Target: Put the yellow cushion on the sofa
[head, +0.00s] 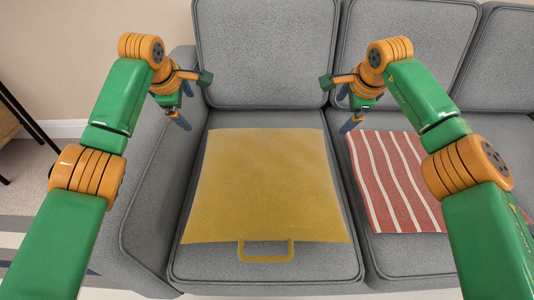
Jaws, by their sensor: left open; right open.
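The yellow cushion (264,185) lies flat on the left seat of the grey sofa (265,50). A yellow handle loop on its near edge points toward me. My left gripper (190,103) is open and empty above the left armrest side of that seat, beyond the cushion's far left corner and apart from it. My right gripper (343,103) is open and empty above the seat beyond the cushion's far right corner, also apart from it.
A red and white striped cushion or cloth (395,180) lies on the middle seat, right of the yellow cushion and partly hidden by my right arm. The sofa's left armrest (150,190) rises beside the left seat. A dark-legged table (12,115) stands at the far left.

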